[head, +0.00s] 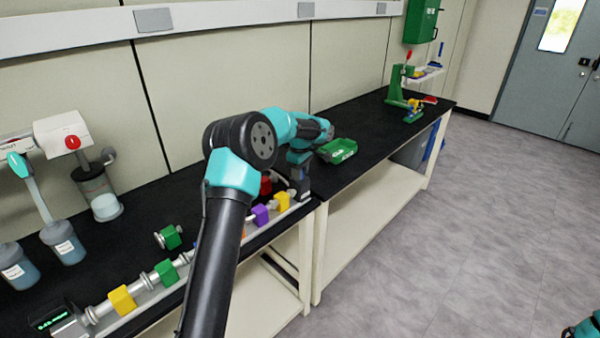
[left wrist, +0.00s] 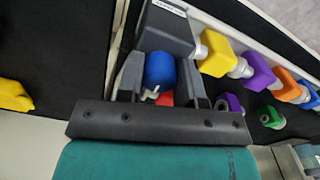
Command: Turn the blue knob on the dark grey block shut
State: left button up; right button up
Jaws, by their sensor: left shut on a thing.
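In the left wrist view the blue knob (left wrist: 160,68) sits between the two fingers of my left gripper (left wrist: 162,76), which is shut on it. The dark grey block (left wrist: 164,30), with a white label on top, is right beyond the knob. A small pale metal piece and a bit of red show just below the knob, between the fingers. In the head view my left arm reaches over the bench and largely hides the knob and the fingers. My right gripper is not in view.
A row of coloured blocks on a pipe runs along the bench's front edge, with a yellow block (left wrist: 216,54) and a purple block (left wrist: 258,72) nearest. A green bin (head: 338,150) stands on the black bench beyond the arm.

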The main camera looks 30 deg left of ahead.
pick_arm(q)
jog(key=o, duration=0.9)
notch_tip(320, 180, up, 18)
jog(key=shift+f, duration=0.25)
dwell(0.6)
